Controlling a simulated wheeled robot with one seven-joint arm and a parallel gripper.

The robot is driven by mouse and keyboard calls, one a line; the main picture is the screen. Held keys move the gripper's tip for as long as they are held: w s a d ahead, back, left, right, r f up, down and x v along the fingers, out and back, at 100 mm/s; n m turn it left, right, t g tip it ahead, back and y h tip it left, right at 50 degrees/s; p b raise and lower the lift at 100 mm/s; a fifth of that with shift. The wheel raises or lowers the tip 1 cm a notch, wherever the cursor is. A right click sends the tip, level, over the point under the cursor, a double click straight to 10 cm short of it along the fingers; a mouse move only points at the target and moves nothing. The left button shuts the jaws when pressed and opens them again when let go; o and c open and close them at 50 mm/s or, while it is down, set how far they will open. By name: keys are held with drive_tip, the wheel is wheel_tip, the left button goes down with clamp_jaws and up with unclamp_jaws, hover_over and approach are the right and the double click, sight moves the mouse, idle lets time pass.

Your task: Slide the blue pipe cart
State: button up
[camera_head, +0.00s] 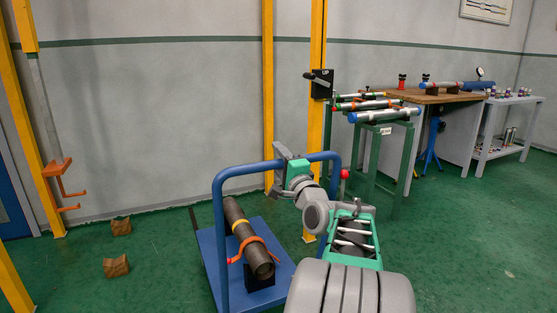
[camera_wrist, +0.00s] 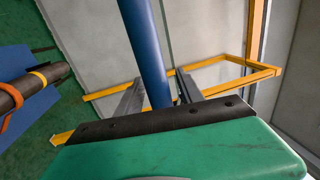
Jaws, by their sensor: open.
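The blue pipe cart (camera_head: 219,215) stands on the green floor, with a flat blue deck and a tall blue push handle (camera_head: 243,171). A dark pipe (camera_head: 246,238) with a yellow band lies on it, with an orange strap across it. My gripper (camera_head: 284,154) is at the top bar of the handle. In the wrist view the open fingers of my gripper (camera_wrist: 158,85) stand on either side of the blue handle bar (camera_wrist: 143,40). Contact cannot be told. The pipe (camera_wrist: 28,88) shows at the left edge there. My arm hides the cart's right side.
Yellow posts (camera_head: 268,90) stand behind the cart by the wall. A green stand (camera_head: 367,150) with pipes and a wooden workbench (camera_head: 435,96) are at the right. Open floor lies between the blocks and the cart.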

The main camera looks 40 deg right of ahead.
clamp_jaws()
idle(0.3)
idle(1.1)
